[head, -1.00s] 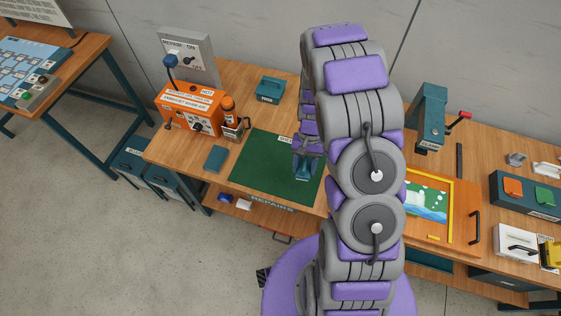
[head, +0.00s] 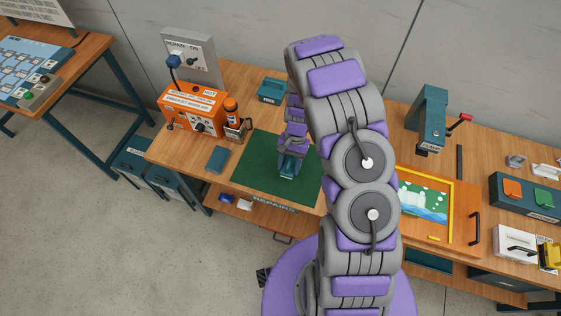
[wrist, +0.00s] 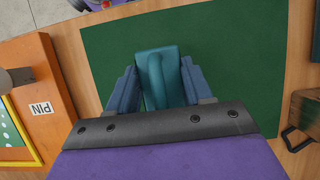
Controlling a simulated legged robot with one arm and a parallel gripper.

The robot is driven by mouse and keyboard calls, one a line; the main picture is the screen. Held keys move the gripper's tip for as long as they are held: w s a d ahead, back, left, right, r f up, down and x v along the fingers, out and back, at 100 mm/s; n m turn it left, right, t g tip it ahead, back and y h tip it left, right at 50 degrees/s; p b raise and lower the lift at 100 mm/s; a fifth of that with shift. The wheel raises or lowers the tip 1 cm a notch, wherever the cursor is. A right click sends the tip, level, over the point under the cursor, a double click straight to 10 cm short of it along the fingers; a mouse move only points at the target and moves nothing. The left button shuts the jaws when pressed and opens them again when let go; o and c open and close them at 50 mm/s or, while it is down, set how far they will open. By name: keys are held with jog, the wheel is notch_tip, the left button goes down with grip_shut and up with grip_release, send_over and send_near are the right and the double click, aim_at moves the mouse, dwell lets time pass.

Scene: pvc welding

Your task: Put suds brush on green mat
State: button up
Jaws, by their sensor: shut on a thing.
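The green mat (head: 258,160) lies on the wooden bench; it fills much of the wrist view (wrist: 235,70). My gripper (head: 289,168) is over the middle of the mat. In the wrist view my gripper (wrist: 165,82) is shut on a teal block-like thing with a raised handle, which I take to be the suds brush (wrist: 154,62). The brush appears over the mat, within its edges; I cannot tell whether it touches the mat. In the head view the brush (head: 288,174) shows only in part below my gripper.
An orange hot-air box (head: 193,110) and a teal block (head: 217,159) are left of the mat. A teal box (head: 271,90) stands behind it. To the right are a yellow-framed picture (head: 424,202) and a teal clamp (head: 431,122). The mat around my gripper is clear.

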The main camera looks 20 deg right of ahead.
jog(key=w, duration=0.1)
jog(key=w+a, duration=0.1)
jog(key=shift+w+a+f, duration=0.2)
jog(key=shift+w, duration=0.1)
jog(key=shift+w+a, duration=0.1)
jog(key=shift+w, duration=0.45)
jog(key=shift+w+f, duration=0.15)
jog(key=shift+f, duration=0.05)
notch_tip(320, 180, down, 3)
jog(key=shift+a+f+b, duration=0.1)
jog(key=shift+a+b, duration=0.05)
jog(key=shift+b, duration=0.3)
jog(key=o, duration=1.2)
